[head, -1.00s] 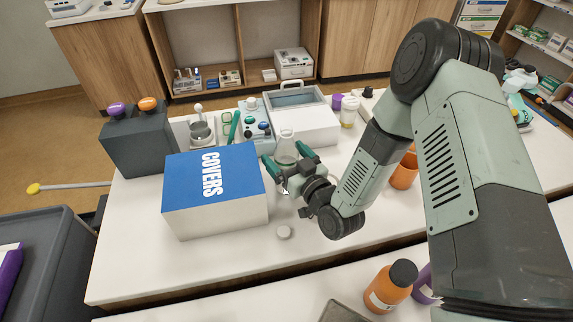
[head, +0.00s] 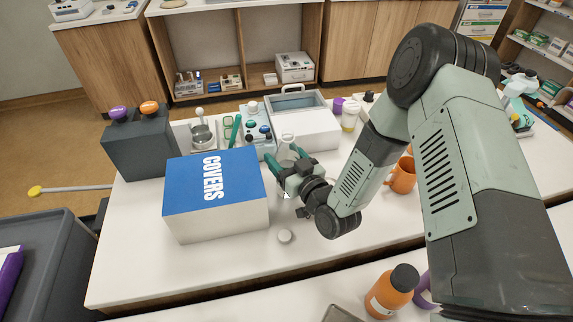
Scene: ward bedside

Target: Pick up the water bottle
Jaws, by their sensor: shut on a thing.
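A clear, pale vessel (head: 287,144) with a narrow neck stands between the fingers of my gripper (head: 285,158), just right of the blue-topped box. It looks like the bottle, but its lower part is hidden by the fingers and wrist. My gripper is shut on it from the near side. I cannot tell whether its base touches the table. An orange bottle with a dark cap (head: 391,292) stands on the nearer surface, apart from my gripper.
The blue-and-white COVERS box (head: 215,195) stands close to the left of my gripper. An orange mug (head: 402,176) is at right.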

